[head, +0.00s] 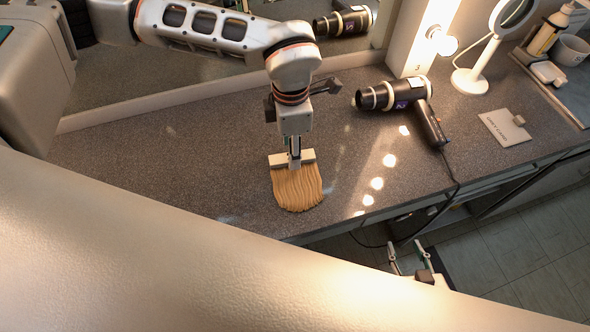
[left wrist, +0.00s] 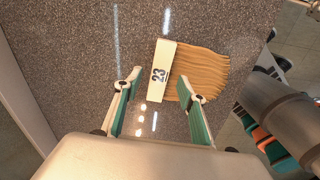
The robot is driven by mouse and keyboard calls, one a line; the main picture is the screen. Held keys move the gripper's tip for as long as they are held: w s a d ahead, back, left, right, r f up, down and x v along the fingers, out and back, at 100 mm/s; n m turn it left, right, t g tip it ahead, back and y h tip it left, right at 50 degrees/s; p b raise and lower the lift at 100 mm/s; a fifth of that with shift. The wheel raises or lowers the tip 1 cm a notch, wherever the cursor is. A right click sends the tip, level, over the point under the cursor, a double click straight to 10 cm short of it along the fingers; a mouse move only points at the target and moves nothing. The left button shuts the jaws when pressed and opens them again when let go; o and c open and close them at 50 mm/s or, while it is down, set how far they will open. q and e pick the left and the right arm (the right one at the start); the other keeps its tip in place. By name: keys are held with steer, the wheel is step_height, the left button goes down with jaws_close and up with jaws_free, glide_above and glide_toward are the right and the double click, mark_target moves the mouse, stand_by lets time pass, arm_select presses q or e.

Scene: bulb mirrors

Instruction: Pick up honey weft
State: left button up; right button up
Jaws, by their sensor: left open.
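The honey weft (head: 297,190), a bundle of wavy golden-tan hair on a pale band, lies flat on the speckled counter near its front edge. In the left wrist view the weft (left wrist: 205,72) has a white band marked 23. My left gripper (head: 295,160) points down over the band end of the weft. In the left wrist view my left gripper (left wrist: 158,88) is open, with the band between and beyond its fingertips and one finger overlapping the hair. Whether it touches the weft cannot be told. My right gripper (head: 407,249) is open and empty, low beyond the counter's front edge.
A black hair dryer (head: 395,94) lies right of the weft, its cord hanging over the front edge. A card (head: 504,127), a round mirror on a stand (head: 478,70) and a lit bulb (head: 442,42) are farther right. The counter left of the weft (head: 170,160) is clear.

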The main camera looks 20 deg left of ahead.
arm_select(q)
steer(key=shift+f, duration=1.15)
steer(key=c, duration=1.1)
steer(key=shift+r, duration=0.15)
